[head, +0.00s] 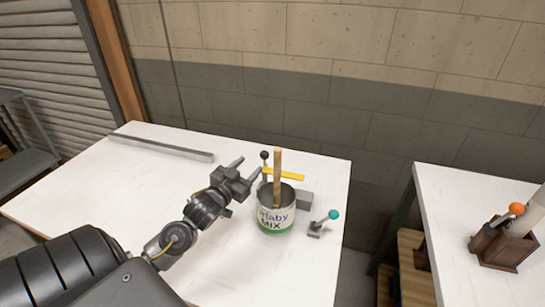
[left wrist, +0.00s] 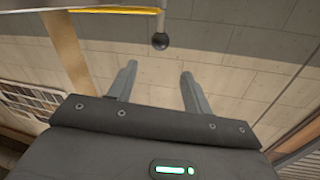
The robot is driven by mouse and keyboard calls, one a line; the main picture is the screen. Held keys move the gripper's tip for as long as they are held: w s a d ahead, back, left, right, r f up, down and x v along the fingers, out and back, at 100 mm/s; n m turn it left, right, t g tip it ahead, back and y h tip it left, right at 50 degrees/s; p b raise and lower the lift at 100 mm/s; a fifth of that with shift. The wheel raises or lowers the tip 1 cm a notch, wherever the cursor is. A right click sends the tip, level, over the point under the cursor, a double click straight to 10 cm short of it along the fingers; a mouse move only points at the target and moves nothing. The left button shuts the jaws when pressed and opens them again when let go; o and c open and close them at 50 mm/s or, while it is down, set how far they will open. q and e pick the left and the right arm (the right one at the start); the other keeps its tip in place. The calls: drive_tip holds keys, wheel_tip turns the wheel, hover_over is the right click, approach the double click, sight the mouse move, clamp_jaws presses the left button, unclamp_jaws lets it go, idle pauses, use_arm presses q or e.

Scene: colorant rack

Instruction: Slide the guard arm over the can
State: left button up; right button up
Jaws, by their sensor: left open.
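The can (head: 275,222), with a white label and green base, stands on the white table, and a wooden stick (head: 277,165) rises from it. The yellow guard arm (head: 290,174) lies level near the can's far rim, by the stick. A black ball knob (head: 264,155) stands at its left end; in the left wrist view the knob (left wrist: 160,41) appears beyond the fingertips, with the yellow arm (left wrist: 110,10) at the top edge. My left gripper (head: 246,169) is open and empty, just left of the knob and apart from it. My right gripper is not in view.
A small lever with a teal knob (head: 334,214) stands right of the can, by a grey block (head: 305,197). A long grey bar (head: 160,143) lies along the table's back left. A second table (head: 455,200) at the right holds a brown wooden holder (head: 505,250).

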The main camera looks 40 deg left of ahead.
sight(267, 152)
use_arm(q)
drive_tip(key=w, duration=0.4)
drive_tip(key=w+a+f, duration=0.1)
drive_tip(key=w, duration=0.3)
drive_tip(key=w+p, duration=0.1)
drive_tip(key=w, duration=0.3)
drive_tip(key=shift+a+f, duration=0.3)
drive_tip(key=shift+a, duration=0.05)
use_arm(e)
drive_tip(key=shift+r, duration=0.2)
use_arm(q)
drive_tip(key=shift+s, duration=0.1)
clamp_jaws()
drive_tip(key=shift+d, duration=0.1)
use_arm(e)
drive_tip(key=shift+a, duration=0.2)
